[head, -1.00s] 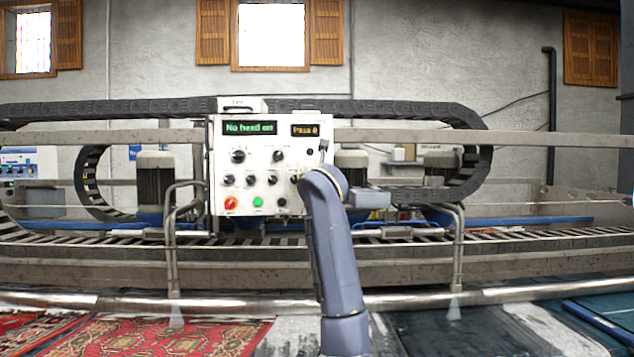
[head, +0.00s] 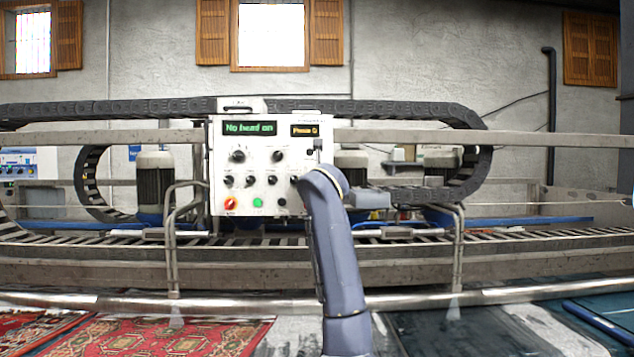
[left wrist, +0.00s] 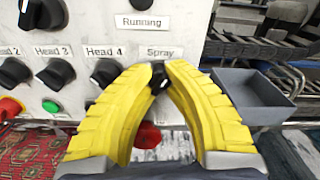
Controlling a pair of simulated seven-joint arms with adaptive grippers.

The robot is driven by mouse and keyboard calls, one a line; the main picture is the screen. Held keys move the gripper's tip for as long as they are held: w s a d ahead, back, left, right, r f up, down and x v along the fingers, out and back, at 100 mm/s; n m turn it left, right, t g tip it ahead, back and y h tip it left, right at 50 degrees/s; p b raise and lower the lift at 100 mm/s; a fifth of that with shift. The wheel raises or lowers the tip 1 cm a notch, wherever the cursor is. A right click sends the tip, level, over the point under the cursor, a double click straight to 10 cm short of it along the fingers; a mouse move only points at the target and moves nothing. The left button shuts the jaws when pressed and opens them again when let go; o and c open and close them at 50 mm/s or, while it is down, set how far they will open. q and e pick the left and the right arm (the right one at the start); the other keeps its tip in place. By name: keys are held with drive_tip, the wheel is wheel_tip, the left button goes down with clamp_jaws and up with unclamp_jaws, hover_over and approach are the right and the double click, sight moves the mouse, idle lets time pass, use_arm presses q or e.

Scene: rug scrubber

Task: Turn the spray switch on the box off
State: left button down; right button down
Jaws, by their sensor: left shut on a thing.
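The white control box (head: 228,160) stands at the middle of the head view, with dark knobs on its face. In the left wrist view, the black spray switch (left wrist: 158,76) sits under the "Spray" label on the box (left wrist: 175,20). My left gripper (left wrist: 161,72) has its yellow fingers shut on the spray switch, one on each side. The fingers hide part of the switch, and I cannot tell which way it points. In the head view my arm covers the gripper and this switch. My right gripper is not in view.
The Head 4 knob (left wrist: 105,72) is close left of my fingers, with the Head 3 knob (left wrist: 56,73) beyond it. A red button (left wrist: 148,135) shows between the fingers. A grey open bin (left wrist: 255,97) is at the right. Rails and a red rug (head: 165,338) lie below.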

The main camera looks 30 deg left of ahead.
use_arm(q)
drive_tip(key=shift+f+n, duration=0.2)
drive_tip(key=shift+n, duration=1.1)
drive_tip(key=c, duration=1.2)
unclamp_jaws()
drive_tip(key=shift+r, duration=0.1)
drive_tip(key=shift+o, duration=0.2)
